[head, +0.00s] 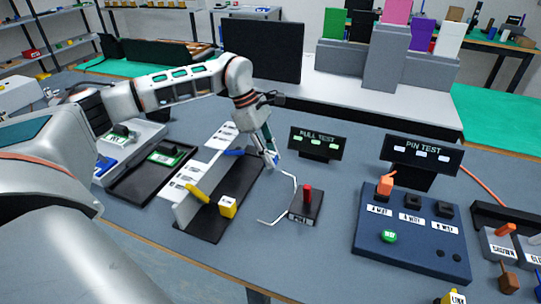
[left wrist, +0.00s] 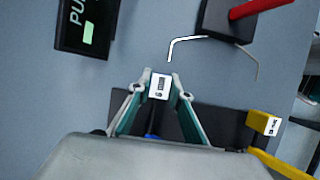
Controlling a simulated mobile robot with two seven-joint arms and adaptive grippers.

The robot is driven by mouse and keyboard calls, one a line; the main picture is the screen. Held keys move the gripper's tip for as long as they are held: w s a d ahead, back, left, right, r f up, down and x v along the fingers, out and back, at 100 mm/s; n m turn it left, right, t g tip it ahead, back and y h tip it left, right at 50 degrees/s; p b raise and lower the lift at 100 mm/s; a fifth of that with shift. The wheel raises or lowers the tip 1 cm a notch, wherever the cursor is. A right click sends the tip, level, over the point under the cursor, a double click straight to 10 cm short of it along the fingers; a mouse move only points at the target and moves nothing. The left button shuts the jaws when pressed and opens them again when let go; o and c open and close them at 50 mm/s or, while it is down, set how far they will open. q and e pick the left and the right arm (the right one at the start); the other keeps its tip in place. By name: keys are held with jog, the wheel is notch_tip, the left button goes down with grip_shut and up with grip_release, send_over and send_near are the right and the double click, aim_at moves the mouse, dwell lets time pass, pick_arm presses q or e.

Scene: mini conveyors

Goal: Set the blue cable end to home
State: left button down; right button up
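My left gripper (head: 271,157) hangs over the table beyond the black cable stand (head: 205,222). In the left wrist view my left gripper (left wrist: 159,88) has its fingertips on both sides of a small block with a white label, the blue cable end (left wrist: 159,86). A piece of blue cable (left wrist: 152,122) runs back from it between the fingers. In the head view the fingers mostly hide the block. A blue cable piece (head: 234,152) shows at the stand's upright grey panel. A yellow cable end (head: 227,207) sits on the stand, nearer to me. My right gripper is not in view.
A pull test sign (head: 318,144) stands just right of my gripper. A red lever (head: 308,193) rises from a black base, with pale bent lines beside it. A pin test sign (head: 422,155) stands behind a blue box (head: 411,233) with a green button. The table's front middle is clear.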

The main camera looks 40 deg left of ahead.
pick_arm(q)
jog(key=shift+a, duration=0.4)
jog(key=shift+s+a+r+p, duration=0.1)
jog(key=shift+s+a+p, duration=0.15)
jog(key=shift+a, duration=0.35)
jog(key=shift+s+a+r+p, duration=0.1)
jog(key=shift+a+p, duration=0.2)
jog(key=shift+a, duration=0.3)
jog(key=shift+a+f, duration=0.15)
jog(key=shift+a, duration=0.05)
jog(key=shift+f, duration=0.1)
jog(key=c, duration=2)
grip_release()
jog(key=shift+o, duration=0.8)
jog(key=shift+s, duration=0.1)
jog(key=shift+r, duration=0.2)
jog(key=v, duration=1.1)
jog(key=shift+a+r, duration=0.2)
jog(key=shift+r, duration=0.05)
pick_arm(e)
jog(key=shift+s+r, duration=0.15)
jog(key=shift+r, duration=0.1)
